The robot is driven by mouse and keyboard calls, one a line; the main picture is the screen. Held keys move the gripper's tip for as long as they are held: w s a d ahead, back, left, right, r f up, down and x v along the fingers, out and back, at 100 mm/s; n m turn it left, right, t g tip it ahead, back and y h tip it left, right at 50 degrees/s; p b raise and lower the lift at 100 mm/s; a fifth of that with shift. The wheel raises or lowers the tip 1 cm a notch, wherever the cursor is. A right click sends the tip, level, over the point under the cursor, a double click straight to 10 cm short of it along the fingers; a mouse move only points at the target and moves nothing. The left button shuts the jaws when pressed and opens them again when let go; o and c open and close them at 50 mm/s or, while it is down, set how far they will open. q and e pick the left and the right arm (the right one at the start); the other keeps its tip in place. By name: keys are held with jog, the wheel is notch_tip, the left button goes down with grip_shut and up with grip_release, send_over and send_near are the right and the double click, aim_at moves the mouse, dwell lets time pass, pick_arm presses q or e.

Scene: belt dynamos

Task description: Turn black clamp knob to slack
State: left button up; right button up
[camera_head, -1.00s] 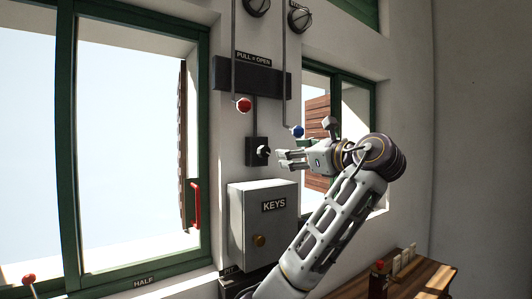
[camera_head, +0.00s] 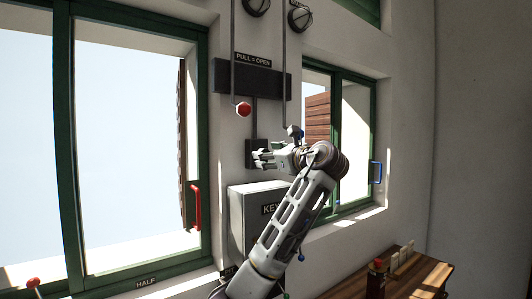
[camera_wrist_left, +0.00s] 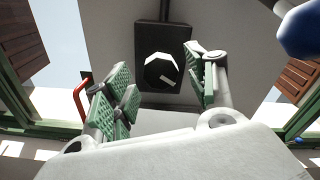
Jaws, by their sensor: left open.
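A black faceted knob (camera_wrist_left: 158,66) with a white mark sits on a dark square box (camera_wrist_left: 190,40) on the white wall. In the left wrist view it lies between the spread finger pads of my left gripper (camera_wrist_left: 158,78); I see no contact. In the head view my left gripper (camera_head: 259,158) is open in front of the dark box (camera_head: 251,147) and hides the knob. My right gripper is not in view.
A red ball (camera_head: 243,109) and a blue ball (camera_head: 295,132) hang close above the gripper; the blue one looms at the wrist view's upper right (camera_wrist_left: 302,28). A grey key cabinet (camera_head: 246,205) juts out below. Green-framed windows flank the wall.

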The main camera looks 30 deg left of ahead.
pick_arm(q)
jog(key=shift+x, duration=0.95)
jog(key=c, duration=0.9)
jog(key=shift+c, duration=0.6)
